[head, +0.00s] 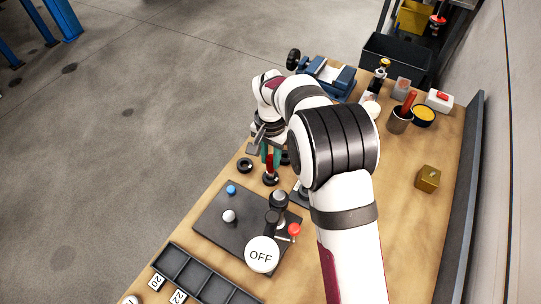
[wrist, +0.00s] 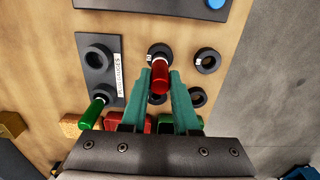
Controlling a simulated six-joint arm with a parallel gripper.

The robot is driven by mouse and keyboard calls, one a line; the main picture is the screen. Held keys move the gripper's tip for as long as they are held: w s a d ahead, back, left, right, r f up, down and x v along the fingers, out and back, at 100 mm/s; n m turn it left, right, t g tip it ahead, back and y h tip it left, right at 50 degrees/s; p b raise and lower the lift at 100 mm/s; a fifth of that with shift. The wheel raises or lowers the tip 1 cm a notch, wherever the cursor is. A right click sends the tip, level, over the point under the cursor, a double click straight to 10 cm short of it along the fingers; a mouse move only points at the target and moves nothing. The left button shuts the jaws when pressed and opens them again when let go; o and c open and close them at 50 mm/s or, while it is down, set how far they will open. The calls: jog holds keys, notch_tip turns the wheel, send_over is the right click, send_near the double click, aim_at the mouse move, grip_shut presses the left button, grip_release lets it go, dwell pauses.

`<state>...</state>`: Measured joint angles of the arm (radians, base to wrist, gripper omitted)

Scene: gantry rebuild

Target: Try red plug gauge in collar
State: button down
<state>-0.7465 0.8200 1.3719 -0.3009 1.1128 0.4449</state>
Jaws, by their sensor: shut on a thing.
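My gripper (wrist: 161,80) has green fingers and is shut on the red plug gauge (wrist: 160,76), whose pale end points at a black collar (wrist: 158,49). In the head view the red gauge (head: 269,164) hangs upright between my fingers (head: 269,154), right over a collar (head: 270,180). I cannot tell whether its tip is inside the bore or just above it. A green plug gauge (wrist: 92,112) stands at the lower ring of a grey labelled holder (wrist: 117,75); the upper ring (wrist: 97,58) is empty.
Other black collars lie close by, one at the right (wrist: 207,60) and one below it (wrist: 197,97). A dark panel (head: 215,213) with knobs and an OFF disc (head: 262,254) lies in front. A brass block (head: 428,178) stands right of my arm.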

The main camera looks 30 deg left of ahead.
dwell(0.5)
jog(key=shift+r, duration=2.95)
